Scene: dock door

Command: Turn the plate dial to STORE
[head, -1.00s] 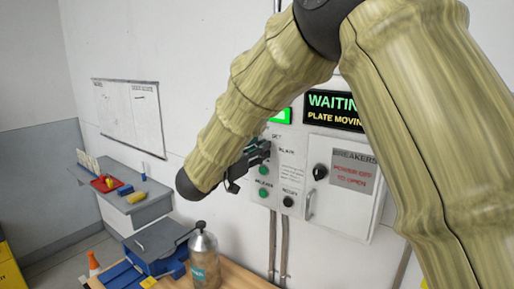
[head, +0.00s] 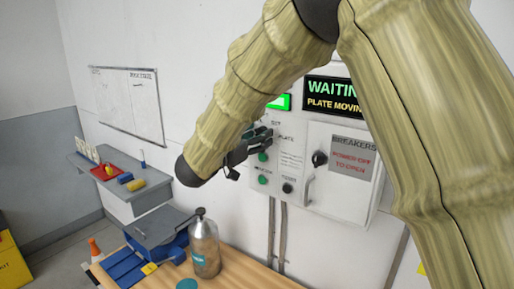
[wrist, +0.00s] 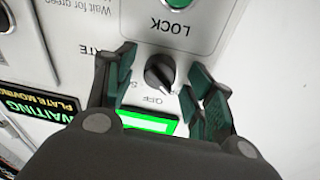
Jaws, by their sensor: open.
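The plate dial (wrist: 160,73) is a dark round knob on the pale panel, upside down in the wrist view. "OFF" and part of a word starting with S show near it; which label it points at I cannot make out. My gripper (wrist: 165,85) is open, with one finger on each side of the dial; whether either touches it is unclear. In the head view my gripper (head: 258,140) is at the panel's left part, and my arm and fingers hide the dial.
A lit green display (wrist: 147,123) and a green LOCK button (wrist: 172,2) flank the dial. A "WAITING / PLATE MOVING" sign (head: 334,93) and a breaker box (head: 335,190) with a black knob are to the right. A bottle (head: 204,248) stands on the wooden bench (head: 240,277) below.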

